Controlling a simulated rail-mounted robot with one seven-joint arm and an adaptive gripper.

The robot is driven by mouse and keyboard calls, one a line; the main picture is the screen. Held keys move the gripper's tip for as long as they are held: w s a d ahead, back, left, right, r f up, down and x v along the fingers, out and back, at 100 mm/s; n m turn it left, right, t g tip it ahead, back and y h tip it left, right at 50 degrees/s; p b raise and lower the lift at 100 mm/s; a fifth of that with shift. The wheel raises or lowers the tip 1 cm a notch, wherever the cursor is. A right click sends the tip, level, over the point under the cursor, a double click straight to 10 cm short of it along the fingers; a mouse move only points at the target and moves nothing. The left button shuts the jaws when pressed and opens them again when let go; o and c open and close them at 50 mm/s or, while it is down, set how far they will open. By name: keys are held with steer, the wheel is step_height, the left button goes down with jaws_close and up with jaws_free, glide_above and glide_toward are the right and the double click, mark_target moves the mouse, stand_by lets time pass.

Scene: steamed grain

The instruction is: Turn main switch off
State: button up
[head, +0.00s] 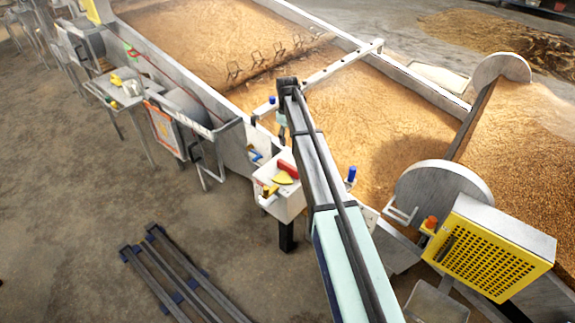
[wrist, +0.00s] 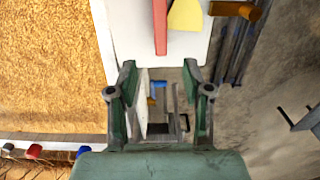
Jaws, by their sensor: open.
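The switch box (head: 284,203) is a white box on a dark post beside the grain trough, left of my arm in the head view. On it are a red handle (head: 288,168) and a yellow plate (head: 283,178). In the wrist view the white panel (wrist: 130,32) fills the top middle, with the red handle (wrist: 160,25) and yellow plate (wrist: 186,14) cut off by the upper edge. My gripper (wrist: 160,75) is open, with nothing between its fingers. Its fingertips lie below the red handle in the picture; the gap in depth is unclear. The head view does not clearly show the gripper.
The long trough holds tan grain (head: 220,50). A yellow perforated guard (head: 487,252) with a red-orange button (head: 431,222) stands at the right. Blue knobs (head: 352,173) stand near the box. A dark metal frame (head: 180,280) lies on the floor; the floor to its left is clear.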

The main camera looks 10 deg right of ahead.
mark_target(287, 164)
step_height(287, 164, down, 15)
steer(key=p, duration=0.3)
stand_by(0.3)
jaws_close()
